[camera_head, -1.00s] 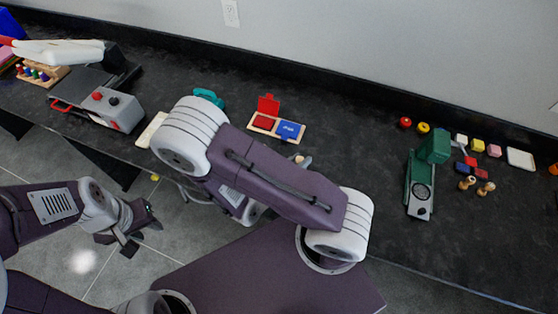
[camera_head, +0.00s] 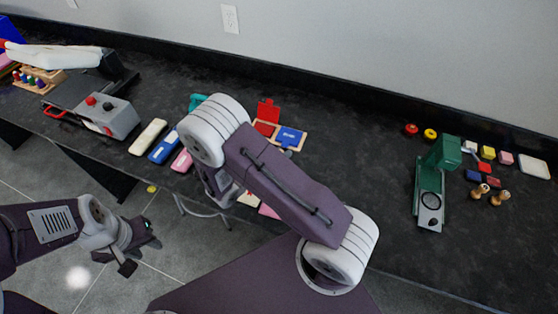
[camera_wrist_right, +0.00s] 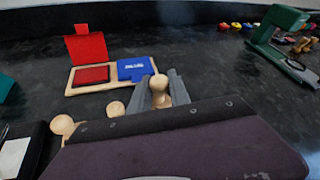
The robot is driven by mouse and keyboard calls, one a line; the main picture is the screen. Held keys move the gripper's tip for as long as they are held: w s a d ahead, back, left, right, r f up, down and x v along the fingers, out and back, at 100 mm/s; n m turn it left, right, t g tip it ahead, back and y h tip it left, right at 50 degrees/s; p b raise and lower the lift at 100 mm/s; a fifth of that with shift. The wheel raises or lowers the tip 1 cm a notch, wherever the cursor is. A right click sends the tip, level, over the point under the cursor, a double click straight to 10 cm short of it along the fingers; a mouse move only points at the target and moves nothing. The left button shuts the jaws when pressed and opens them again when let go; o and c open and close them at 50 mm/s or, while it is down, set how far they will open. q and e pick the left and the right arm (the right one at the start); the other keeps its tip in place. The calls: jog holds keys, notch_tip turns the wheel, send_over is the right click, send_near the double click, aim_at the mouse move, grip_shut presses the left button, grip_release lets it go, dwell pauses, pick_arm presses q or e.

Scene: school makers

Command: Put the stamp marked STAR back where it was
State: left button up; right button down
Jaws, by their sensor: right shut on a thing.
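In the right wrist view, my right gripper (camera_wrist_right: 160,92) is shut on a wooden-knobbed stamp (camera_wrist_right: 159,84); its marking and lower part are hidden. It is in front of the blue ink pad (camera_wrist_right: 135,67). Two more wooden knobs (camera_wrist_right: 116,108) (camera_wrist_right: 64,124) show left of it, partly hidden by my gripper; no STAR mark is readable. In the head view my right arm hides its gripper. My left gripper (camera_head: 137,250) looks open and empty, over the floor in front of the table.
A wooden tray (camera_wrist_right: 95,87) holds red and blue ink pads. Cream, blue and pink cases (camera_head: 163,145) lie left of my right arm, near a grey machine (camera_head: 105,115).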

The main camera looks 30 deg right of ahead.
jog(key=shift+w+f, duration=0.35)
jog(key=shift+w, duration=0.15)
jog(key=shift+f, duration=1.95)
jog(key=shift+f+b, duration=0.1)
jog(key=shift+b, duration=0.2)
jog(key=c, duration=1.2)
grip_release()
jog(key=shift+r, duration=0.2)
jog(key=v, duration=1.2)
